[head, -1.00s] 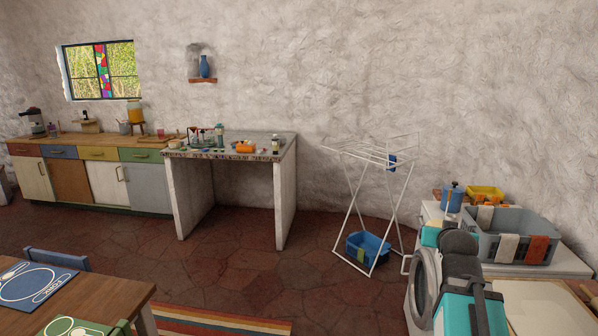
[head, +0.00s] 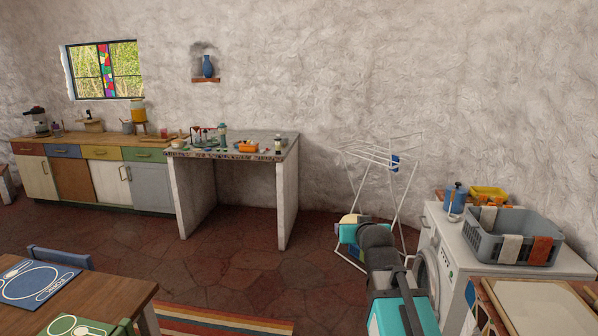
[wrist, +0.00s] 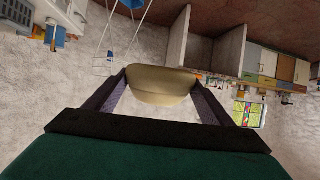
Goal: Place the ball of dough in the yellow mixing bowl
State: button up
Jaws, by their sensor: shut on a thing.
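A pale cream lump, which looks like the ball of dough (wrist: 160,84), is between the two fingers of my gripper (wrist: 160,97) in the wrist view. My gripper is shut on it and holds it in the air. In the head view the dough (head: 350,219) shows as a small cream patch at the end of my gripper (head: 348,232), in front of the white drying rack. I cannot pick out the yellow mixing bowl for certain. A yellow container (head: 488,192) stands behind the grey basket at the right, but its shape is partly hidden.
A mosaic counter (head: 238,150) with several small items stands at the back wall beside coloured cabinets (head: 100,153). At right, a white washer (head: 447,238) bears a grey basket (head: 513,237) and a blue canister (head: 455,199). A dining table (head: 110,292) is front left.

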jog(key=shift+w+r, duration=0.15)
jog(key=shift+r, duration=0.25)
jog(key=shift+d, duration=0.15)
